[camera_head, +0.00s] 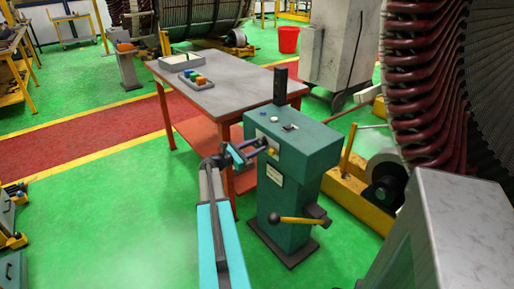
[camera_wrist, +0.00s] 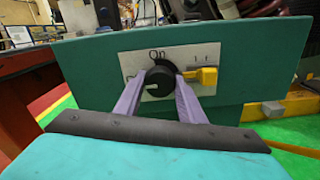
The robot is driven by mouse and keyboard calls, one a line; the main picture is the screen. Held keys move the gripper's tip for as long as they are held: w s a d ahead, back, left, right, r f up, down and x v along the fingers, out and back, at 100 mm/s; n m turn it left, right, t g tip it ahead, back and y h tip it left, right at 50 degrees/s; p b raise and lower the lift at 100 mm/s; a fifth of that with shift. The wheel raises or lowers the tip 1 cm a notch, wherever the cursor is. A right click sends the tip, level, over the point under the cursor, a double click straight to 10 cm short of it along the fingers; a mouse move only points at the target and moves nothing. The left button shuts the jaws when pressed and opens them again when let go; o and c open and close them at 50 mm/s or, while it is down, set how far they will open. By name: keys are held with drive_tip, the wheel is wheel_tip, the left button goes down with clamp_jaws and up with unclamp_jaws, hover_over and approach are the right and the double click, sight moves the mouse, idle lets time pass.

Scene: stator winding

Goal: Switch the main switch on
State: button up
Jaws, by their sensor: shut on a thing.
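The green control cabinet (camera_head: 290,165) stands right of centre in the head view, and its front panel (camera_wrist: 100,65) fills the middle of the wrist view. On the panel a pale plate (camera_wrist: 150,57) carries the word "On" above a round black knob, the main switch (camera_wrist: 160,72). A yellow part (camera_wrist: 204,75) sits on the plate just right of the knob. My gripper (camera_wrist: 159,80) has its two purple fingers on either side of the knob, shut on it. The knob's exact pointing is hard to tell. In the head view my gripper (camera_head: 262,146) is at the cabinet's front, hiding the knob.
A yellow-handled lever (camera_head: 298,220) sticks out low on the cabinet. A work table (camera_head: 215,95) with small coloured parts stands behind it to the left. The large stator (camera_head: 430,90) is at the right. Green floor (camera_head: 110,230) is clear at the left.

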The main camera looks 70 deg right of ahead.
drive_tip(key=shift+f+m+b, duration=0.2)
drive_tip(key=shift+m+b, duration=0.2)
drive_tip(key=shift+b, duration=0.05)
drive_tip(key=m+b, duration=0.1)
drive_tip(key=b, duration=0.1)
drive_tip(key=m+b, duration=0.2)
drive_tip(key=shift+s+a+f, duration=0.1)
drive_tip(key=shift+f, duration=0.1)
drive_tip(key=m+b, duration=1.3)
drive_tip(key=b, duration=0.4)
drive_tip(key=shift+m, duration=0.4)
drive_tip(key=shift+r, duration=0.1)
drive_tip(key=o, duration=1.1)
drive_tip(key=shift+r, duration=0.1)
drive_tip(key=shift+c, duration=0.2)
drive_tip(key=shift+a, duration=0.1)
